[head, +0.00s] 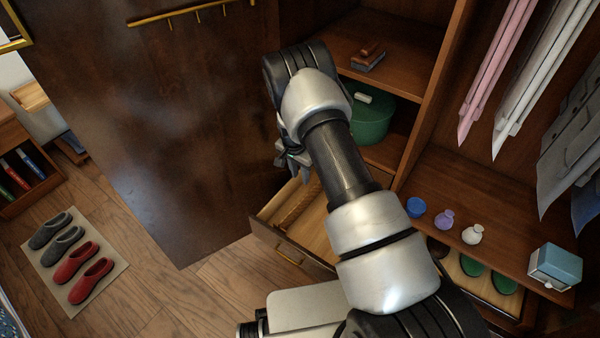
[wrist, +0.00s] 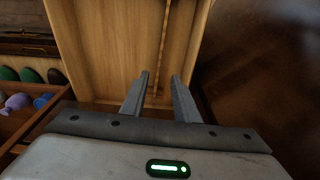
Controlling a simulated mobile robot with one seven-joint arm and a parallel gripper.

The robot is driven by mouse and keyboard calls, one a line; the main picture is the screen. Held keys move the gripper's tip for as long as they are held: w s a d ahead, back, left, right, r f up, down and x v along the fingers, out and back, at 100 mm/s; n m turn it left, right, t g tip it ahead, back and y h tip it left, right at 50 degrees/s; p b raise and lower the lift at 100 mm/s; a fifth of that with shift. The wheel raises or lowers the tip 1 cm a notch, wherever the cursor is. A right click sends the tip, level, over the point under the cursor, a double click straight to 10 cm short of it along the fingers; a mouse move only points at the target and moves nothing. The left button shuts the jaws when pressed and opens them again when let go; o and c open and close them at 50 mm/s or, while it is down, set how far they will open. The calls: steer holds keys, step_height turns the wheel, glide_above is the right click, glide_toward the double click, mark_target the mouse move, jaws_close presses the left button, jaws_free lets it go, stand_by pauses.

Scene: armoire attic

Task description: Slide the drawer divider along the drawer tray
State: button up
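The drawer tray (head: 318,228) is a pale wooden drawer pulled open at the bottom of the armoire; its bare floor fills the middle of the wrist view (wrist: 112,50). The drawer divider (wrist: 164,40) is a thin brown wooden strip running lengthwise, nearer the tray's right side in the wrist view. It also shows in the head view (head: 297,204). My gripper (wrist: 160,84) is open, its two fingers apart and empty. The divider's line passes between them in the wrist view; in the head view my gripper (head: 298,172) appears above the tray. I cannot tell the exact height.
The dark armoire door (head: 170,120) stands beside the tray. A green round box (head: 372,118) sits on a shelf above. Small bottles (head: 444,219) and a blue-lidded box (head: 556,266) stand on the ledge at right.

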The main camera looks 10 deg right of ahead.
mark_target(304, 197)
steer(key=f+b, duration=0.1)
steer(key=f, duration=0.4)
steer(key=w+d+f+b, duration=0.1)
steer(key=f, duration=0.5)
steer(key=d+f+b, duration=0.1)
steer(key=f+b, duration=0.1)
steer(key=f, duration=0.4)
steer(key=shift+w, duration=0.35)
jaws_close()
